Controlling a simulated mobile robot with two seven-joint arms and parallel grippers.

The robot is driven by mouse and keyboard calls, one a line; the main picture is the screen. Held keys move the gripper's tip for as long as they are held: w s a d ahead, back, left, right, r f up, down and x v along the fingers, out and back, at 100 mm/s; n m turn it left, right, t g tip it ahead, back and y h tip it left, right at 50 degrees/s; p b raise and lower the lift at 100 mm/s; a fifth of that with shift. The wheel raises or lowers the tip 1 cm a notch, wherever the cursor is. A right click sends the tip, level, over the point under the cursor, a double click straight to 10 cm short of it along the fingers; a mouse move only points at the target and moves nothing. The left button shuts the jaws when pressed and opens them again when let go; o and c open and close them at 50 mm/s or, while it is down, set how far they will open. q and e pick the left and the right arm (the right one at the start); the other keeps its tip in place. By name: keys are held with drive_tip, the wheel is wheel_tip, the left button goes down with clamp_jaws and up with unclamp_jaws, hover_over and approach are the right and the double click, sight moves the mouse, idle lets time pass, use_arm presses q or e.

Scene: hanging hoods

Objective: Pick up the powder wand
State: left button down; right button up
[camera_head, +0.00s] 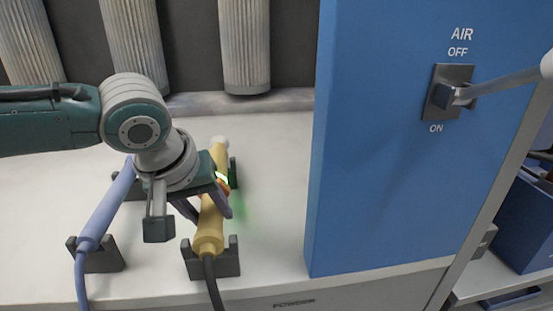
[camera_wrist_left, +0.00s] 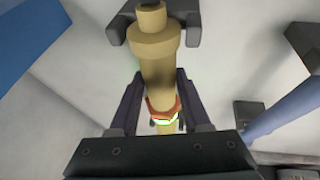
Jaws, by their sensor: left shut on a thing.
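The yellow wand (camera_head: 210,231), which I take to be the powder wand, lies in dark cradles (camera_head: 228,263) on the pale bench. A black cable leaves its near end. My left gripper (camera_head: 213,205) is over the wand's middle, with its fingers shut on both sides of it. In the left wrist view the wand (camera_wrist_left: 157,70) runs between the two fingers (camera_wrist_left: 160,102). My right gripper is not in view.
A blue wand (camera_head: 108,206) lies in its own cradles to the left. A blue cabinet (camera_head: 400,140) with an AIR lever switch (camera_head: 455,93) stands to the right. Pleated filters (camera_head: 244,45) hang at the back. The bench right of the yellow wand is clear.

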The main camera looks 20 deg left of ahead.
use_arm(q)
drive_tip(key=shift+r, duration=0.15)
idle(0.3)
drive_tip(key=shift+r, duration=0.1)
wheel_tip(320, 180, up, 25)
drive_tip(key=p, duration=1)
drive_tip(key=shift+r, duration=0.1)
